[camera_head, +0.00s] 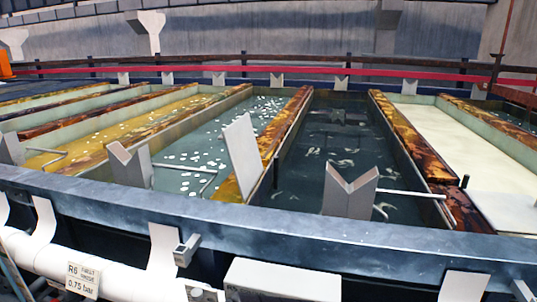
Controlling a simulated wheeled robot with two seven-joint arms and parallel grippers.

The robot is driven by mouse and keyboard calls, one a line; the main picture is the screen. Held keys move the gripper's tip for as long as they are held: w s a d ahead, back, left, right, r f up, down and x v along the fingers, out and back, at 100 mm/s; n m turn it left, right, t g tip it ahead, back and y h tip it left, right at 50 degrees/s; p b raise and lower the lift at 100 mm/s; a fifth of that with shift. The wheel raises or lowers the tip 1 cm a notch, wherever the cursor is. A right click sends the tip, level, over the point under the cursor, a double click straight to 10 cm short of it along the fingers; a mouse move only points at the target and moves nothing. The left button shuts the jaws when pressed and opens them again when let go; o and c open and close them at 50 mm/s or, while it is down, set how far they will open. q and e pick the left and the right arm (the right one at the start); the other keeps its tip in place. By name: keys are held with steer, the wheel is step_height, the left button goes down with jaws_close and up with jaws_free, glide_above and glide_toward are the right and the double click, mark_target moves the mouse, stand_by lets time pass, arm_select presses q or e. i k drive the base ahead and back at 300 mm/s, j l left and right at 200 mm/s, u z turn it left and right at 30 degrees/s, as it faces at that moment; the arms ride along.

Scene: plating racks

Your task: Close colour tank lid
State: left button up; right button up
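A row of long open tanks fills the middle of the view. A dark-liquid tank (336,150) lies in the centre, and pale flakes or reflections show near its front. A light grey flat panel (243,155), perhaps a lid, stands upright and tilted at the left side of this tank, by the brown-stained divider. Another flat pale plate (505,215) lies level at the front of the cream-coloured tank (452,140) on the right. I cannot tell which tank is the colour tank. Neither of my grippers is in view.
A dark blue front rail (250,228) runs across the near side. V-notched supports (349,194) stand along it, with thin rods nearby. A white pipe (110,272) with a pressure label (83,280) runs below. A red-banded railing (300,71) crosses behind the tanks.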

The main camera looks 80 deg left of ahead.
mark_target(239, 139)
steer(key=k+j+u, duration=0.1)
steer(key=u, duration=0.3)
steer(key=k+j+u, duration=0.2)
steer(key=u, duration=0.2)
steer(key=k+j+u, duration=0.15)
steer(key=u, duration=0.25)
steer(key=k+j+u, duration=0.1)
steer(key=j+u, duration=0.15)
steer(key=u, duration=0.15)
steer(key=k+j+u, duration=0.1)
steer(key=j, duration=0.4)
steer(key=k+j+u, duration=0.1)
steer(key=j, duration=0.4)
steer(key=k+j, duration=0.15)
steer(key=j, duration=0.4)
steer(key=l+u, duration=0.05)
